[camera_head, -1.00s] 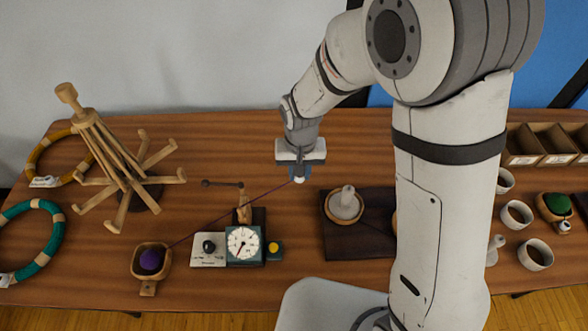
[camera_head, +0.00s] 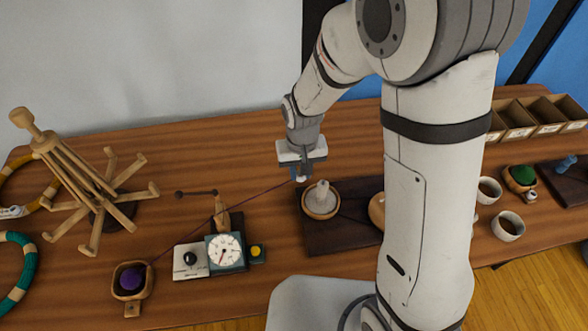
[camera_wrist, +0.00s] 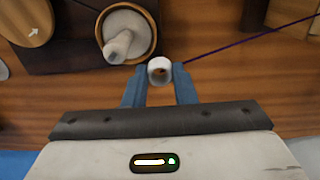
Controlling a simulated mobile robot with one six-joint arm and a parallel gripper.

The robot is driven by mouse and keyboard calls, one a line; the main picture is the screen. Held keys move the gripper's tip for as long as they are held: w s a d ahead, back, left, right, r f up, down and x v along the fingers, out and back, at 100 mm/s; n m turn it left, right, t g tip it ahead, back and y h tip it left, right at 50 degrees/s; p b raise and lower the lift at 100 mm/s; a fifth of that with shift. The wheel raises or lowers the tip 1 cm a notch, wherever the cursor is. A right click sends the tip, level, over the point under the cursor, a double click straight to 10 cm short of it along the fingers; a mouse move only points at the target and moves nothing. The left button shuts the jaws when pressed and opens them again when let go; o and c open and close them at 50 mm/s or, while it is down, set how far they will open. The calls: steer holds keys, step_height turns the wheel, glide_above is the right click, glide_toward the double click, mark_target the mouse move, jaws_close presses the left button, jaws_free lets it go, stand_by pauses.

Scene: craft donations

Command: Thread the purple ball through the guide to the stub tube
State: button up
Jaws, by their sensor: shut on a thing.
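The purple ball (camera_head: 131,279) sits in a small wooden bowl at the front left. A thin purple strand (camera_head: 258,194) runs from it, past the small wooden guide (camera_head: 222,214) behind the dial box, to my gripper (camera_head: 301,177). Whether it lies inside the guide is too small to tell. My gripper (camera_wrist: 160,85) is shut on a small white hollow end piece (camera_wrist: 159,70), with the strand leading off right in the wrist view. The pale stub tube (camera_head: 321,192) stands in a round wooden dish, just right of my gripper; it also shows in the wrist view (camera_wrist: 119,45), apart from the jaws.
A dial box (camera_head: 225,252) with a black knob and yellow button stands between bowl and dark board (camera_head: 345,232). A wooden peg stand (camera_head: 95,190) and hoops are at left. Cups (camera_head: 508,225) and wooden bins (camera_head: 540,116) are at right. The table behind my gripper is clear.

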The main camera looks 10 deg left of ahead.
steer(key=shift+w+d, duration=0.15)
steer(key=shift+d, duration=0.85)
steer(key=shift+w+d, duration=0.2)
steer(key=shift+d, duration=0.8)
steer(key=shift+w+d, duration=0.15)
steer(key=shift+d, duration=0.85)
steer(key=shift+d+f, duration=0.1)
steer(key=shift+f, duration=0.25)
steer(key=shift+f+b, duration=1)
steer(key=shift+b, duration=0.05)
steer(key=o, duration=1)
steer(key=shift+r, duration=0.1)
steer(key=shift+r, duration=3.85)
